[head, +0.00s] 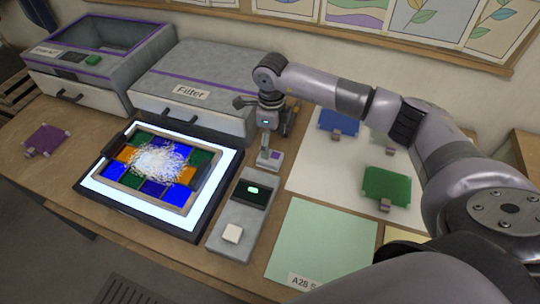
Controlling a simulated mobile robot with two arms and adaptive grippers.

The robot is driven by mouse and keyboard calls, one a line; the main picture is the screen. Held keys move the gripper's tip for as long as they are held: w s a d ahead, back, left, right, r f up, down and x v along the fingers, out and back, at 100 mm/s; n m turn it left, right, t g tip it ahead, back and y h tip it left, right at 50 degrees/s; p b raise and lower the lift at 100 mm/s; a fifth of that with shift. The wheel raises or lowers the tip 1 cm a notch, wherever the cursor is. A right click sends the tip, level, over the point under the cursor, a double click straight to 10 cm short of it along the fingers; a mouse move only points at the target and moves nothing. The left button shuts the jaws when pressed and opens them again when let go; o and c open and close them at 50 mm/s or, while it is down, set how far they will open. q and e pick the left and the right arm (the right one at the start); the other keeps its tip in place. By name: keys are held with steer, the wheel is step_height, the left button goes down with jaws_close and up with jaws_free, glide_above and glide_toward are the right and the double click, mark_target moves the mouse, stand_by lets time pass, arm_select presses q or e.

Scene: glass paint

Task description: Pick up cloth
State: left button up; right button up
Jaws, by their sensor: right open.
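I cannot tell for sure which thing is the cloth. A flat purple square (47,138) that looks like cloth, with pale corners and a small grip at its lower left, lies on the far left of the table. Similar flat squares, one blue (338,122) and one green (386,185), lie on the white sheet at the right. My right gripper (268,125) points down near the grey filter box's right corner, open, far to the right of the purple square. Below it stands a small grey and purple tool (269,158); contact is unclear. My left gripper is out of view.
A lit panel (218,173) holds a framed coloured glass (142,190) with white powdery marks. A grey device (247,205) stands beside it. A filter box (205,72) and an open-topped box (98,60) line the back. A pale green sheet (325,235) lies in front.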

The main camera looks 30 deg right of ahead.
mark_target(270, 156)
steer(key=shift+f, duration=0.6)
steer(key=shift+a+f+p, duration=0.1)
steer(key=shift+f+p, duration=0.2)
steer(key=shift+p, duration=0.1)
step_height(270, 156, down, 4)
steer(key=shift+a+r+p, duration=0.1)
steer(key=shift+r+p, duration=0.05)
steer(key=shift+p, duration=0.6)
steer(key=shift+f, duration=0.5)
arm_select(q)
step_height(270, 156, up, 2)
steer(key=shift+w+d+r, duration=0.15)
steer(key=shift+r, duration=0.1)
arm_select(e)
steer(key=shift+c, duration=0.5)
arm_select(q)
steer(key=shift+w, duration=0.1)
arm_select(e)
steer(key=c, duration=1.1)
steer(key=shift+r, duration=0.15)
steer(key=shift+c, duration=0.2)
